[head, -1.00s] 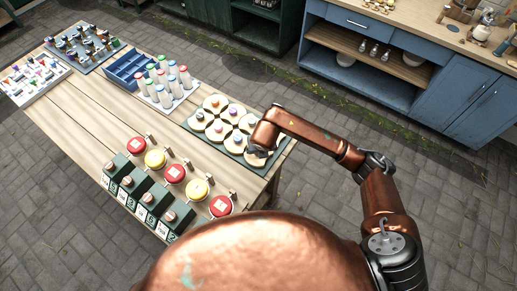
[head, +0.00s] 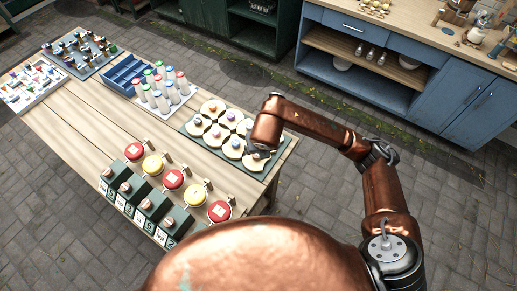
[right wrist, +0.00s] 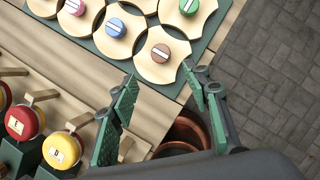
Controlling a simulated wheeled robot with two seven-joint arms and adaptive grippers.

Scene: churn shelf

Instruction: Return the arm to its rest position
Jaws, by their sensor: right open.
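My right arm (head: 315,125) reaches in from the right over the near right end of the wooden table. My right gripper, in the right wrist view (right wrist: 160,73), is open with nothing between its green-padded fingers. It is beside the edge of a dark green board (right wrist: 93,42) holding pale round wooden plates with coloured, white-striped discs. In the head view the board (head: 187,128) is partly covered by my wrist, and the fingertips are hard to make out. My left gripper is in neither view.
A row of red and yellow buttons (head: 172,179) on dark green boxes lines the table's near side. Capped bottles (head: 165,88) and a blue divided tray (head: 124,75) stand farther back. A blue cabinet (head: 350,90) stands behind. Paved floor (head: 450,200) is clear at right.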

